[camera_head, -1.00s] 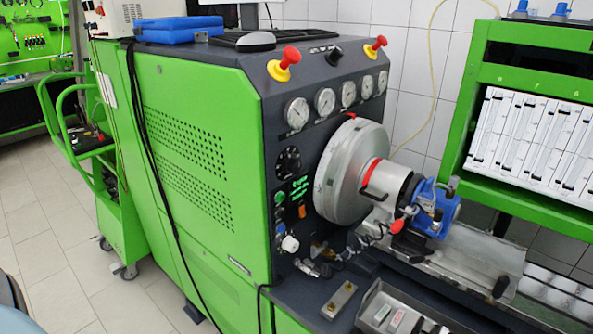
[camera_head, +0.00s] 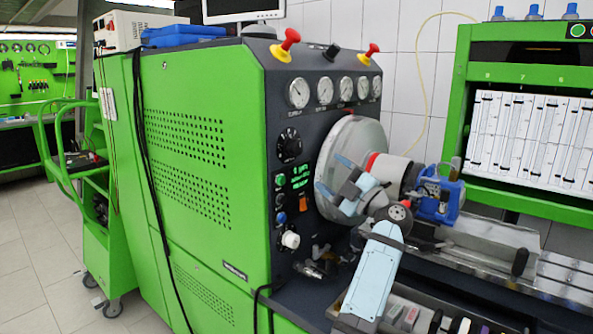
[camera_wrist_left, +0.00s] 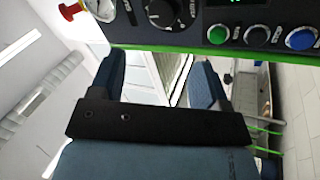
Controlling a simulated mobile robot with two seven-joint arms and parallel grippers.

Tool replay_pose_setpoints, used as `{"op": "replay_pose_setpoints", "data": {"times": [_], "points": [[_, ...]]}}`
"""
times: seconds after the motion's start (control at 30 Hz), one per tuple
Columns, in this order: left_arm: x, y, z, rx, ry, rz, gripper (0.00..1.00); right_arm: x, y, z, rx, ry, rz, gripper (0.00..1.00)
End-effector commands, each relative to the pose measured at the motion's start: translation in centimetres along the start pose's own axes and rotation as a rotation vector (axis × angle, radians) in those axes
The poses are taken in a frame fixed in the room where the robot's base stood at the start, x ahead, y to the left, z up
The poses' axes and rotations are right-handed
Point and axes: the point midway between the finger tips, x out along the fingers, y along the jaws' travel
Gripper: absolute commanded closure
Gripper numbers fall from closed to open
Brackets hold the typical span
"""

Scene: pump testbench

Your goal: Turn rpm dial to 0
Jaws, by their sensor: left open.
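A round black dial (camera_head: 289,145) with white scale marks, likely the rpm dial, is on the dark front panel (camera_head: 300,115) of the green test bench. In the left wrist view the black dial (camera_wrist_left: 162,12) is partly cut off by the top edge. My left gripper (camera_head: 333,176) is in front of the big metal disc, to the right of the dial and slightly lower in the picture. Its fingers (camera_wrist_left: 155,68) are apart with nothing between them. They do not appear to touch the dial. My right gripper is not in view.
Below the dial are a lit green display (camera_head: 301,175), small buttons and a white knob (camera_head: 290,240). Gauges (camera_head: 324,90) and red emergency knobs (camera_head: 286,44) are above. The metal disc (camera_head: 362,140) and blue clamp (camera_head: 440,198) are to the right.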

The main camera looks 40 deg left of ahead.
Motion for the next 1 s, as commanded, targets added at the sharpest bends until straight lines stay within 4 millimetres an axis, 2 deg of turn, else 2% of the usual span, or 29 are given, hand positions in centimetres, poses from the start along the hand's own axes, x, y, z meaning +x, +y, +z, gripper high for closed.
{"op": "replay_pose_setpoints", "data": {"times": [0.03, 0.2, 0.33, 0.47, 0.67, 1.0], "points": [[-0.3, 0.9, 0.1, -0.024, -0.003, -0.087, 0.31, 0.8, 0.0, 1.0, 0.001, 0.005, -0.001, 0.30], [-1.0, 3.8, -0.6, -0.044, -0.044, -0.310, 0.31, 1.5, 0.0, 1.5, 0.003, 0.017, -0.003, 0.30], [-1.3, 5.0, -1.0, -0.045, -0.069, -0.386, 0.31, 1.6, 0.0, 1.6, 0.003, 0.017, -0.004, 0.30], [-0.8, 5.0, -1.1, -0.043, -0.073, -0.404, 0.31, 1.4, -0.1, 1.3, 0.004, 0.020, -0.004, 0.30], [2.2, 3.7, -0.8, -0.043, -0.070, -0.401, 0.31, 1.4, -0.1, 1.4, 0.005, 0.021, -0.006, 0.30], [8.6, 1.0, -0.3, -0.044, -0.070, -0.399, 0.31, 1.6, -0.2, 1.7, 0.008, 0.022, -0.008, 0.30]]}}
